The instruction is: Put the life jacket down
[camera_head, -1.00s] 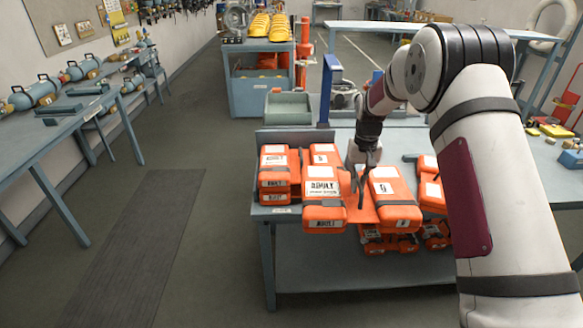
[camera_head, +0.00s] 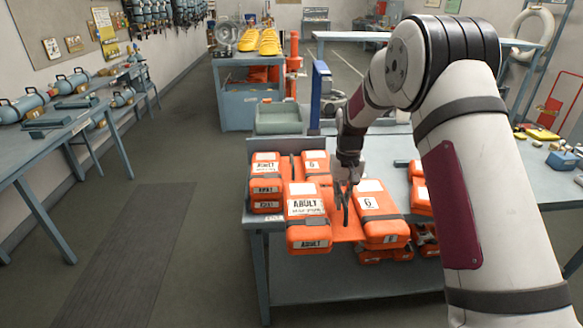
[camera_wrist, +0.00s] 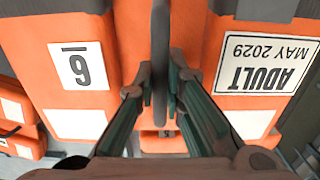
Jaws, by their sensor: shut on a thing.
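My gripper (camera_head: 346,190) is shut on the life jacket, around a dark strap between its two halves. The held life jacket (camera_head: 307,207) is orange, with an "ADULT" label on the left half and a "6" label on the right half. Both labels show upside down in the wrist view, where my gripper's fingers (camera_wrist: 160,95) close on the strap between the halves. The jacket is at the workbench's (camera_head: 290,272) front edge, in front of other jackets. I cannot tell whether its underside touches anything.
Stacked orange jackets (camera_head: 266,190) stand behind it at the left. More orange jackets (camera_head: 421,195) lie to the right and partly beneath. A grey-green bin (camera_head: 280,119) is behind the bench. A cart with yellow items (camera_head: 250,85) stands farther back. The floor at left is open.

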